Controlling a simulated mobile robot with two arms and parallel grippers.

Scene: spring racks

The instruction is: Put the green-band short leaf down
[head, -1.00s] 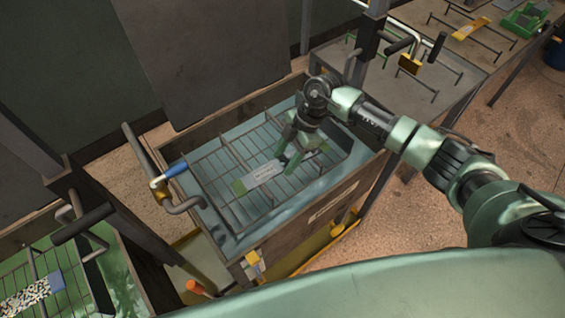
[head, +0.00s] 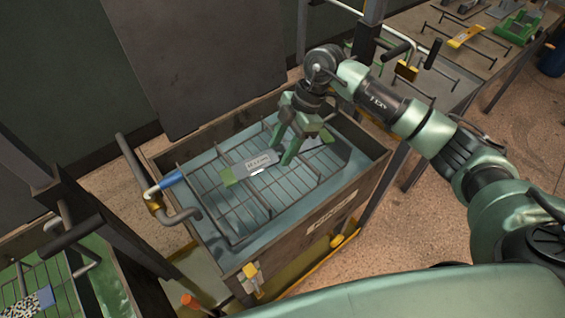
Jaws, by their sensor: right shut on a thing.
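The green-band short leaf (head: 258,163) is a flat grey strip with a pale printed label and a green band at its left end. My right gripper (head: 284,158) comes down from above and is shut on the leaf near its middle. The leaf appears to be above the wire rack (head: 245,201) in the wooden-walled tank; the exact gap is hard to judge. The gripper hides part of the leaf. My left gripper is not in view.
The tank (head: 315,226) has dark wooden walls and a bluish inside. A bent handle with a blue grip (head: 171,179) stands at its left. A green tray (head: 100,285) with a speckled piece is at lower left. A table (head: 470,60) with wire racks is at upper right.

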